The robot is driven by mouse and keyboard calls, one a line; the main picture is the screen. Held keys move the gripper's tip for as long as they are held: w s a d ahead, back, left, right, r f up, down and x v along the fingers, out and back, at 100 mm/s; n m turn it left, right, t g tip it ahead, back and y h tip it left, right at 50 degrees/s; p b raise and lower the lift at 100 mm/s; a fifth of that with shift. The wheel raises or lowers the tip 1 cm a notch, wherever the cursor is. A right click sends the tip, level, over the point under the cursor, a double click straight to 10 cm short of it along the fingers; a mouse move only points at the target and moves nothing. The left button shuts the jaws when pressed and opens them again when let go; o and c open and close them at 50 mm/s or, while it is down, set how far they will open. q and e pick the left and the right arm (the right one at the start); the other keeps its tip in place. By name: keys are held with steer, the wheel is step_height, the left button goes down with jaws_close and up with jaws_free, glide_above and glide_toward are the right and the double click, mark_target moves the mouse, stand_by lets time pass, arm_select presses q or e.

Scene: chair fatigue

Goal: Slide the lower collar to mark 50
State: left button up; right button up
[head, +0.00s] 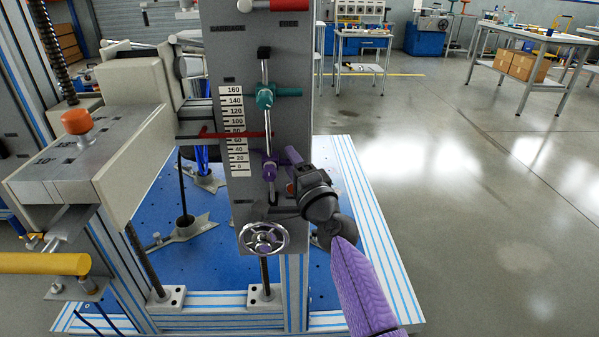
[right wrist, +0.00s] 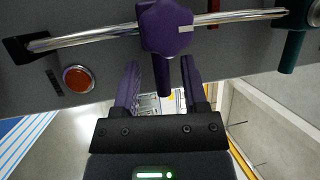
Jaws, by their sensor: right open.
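The purple lower collar (head: 269,168) sits on the shiny vertical rod, beside the lower end of the white scale (head: 235,130), roughly level with marks 0 to 40. Its exact reading is too small to tell. In the right wrist view the collar (right wrist: 166,27) is on the rod, with its dark peg pointing toward my right gripper (right wrist: 160,88). The two purple fingers are apart, one on each side of the peg's end, without visibly clamping it. In the head view my right gripper (head: 289,160) is just right of the collar. My left gripper is not in view.
A teal upper collar (head: 265,96) is higher on the same rod. A red pointer (head: 235,134) crosses the scale near 80. A handwheel (head: 264,238) is below, and a red button (right wrist: 77,78) is on the panel. Open floor lies to the right.

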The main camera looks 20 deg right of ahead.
steer(key=p+v, duration=0.2)
steer(key=v, duration=0.7)
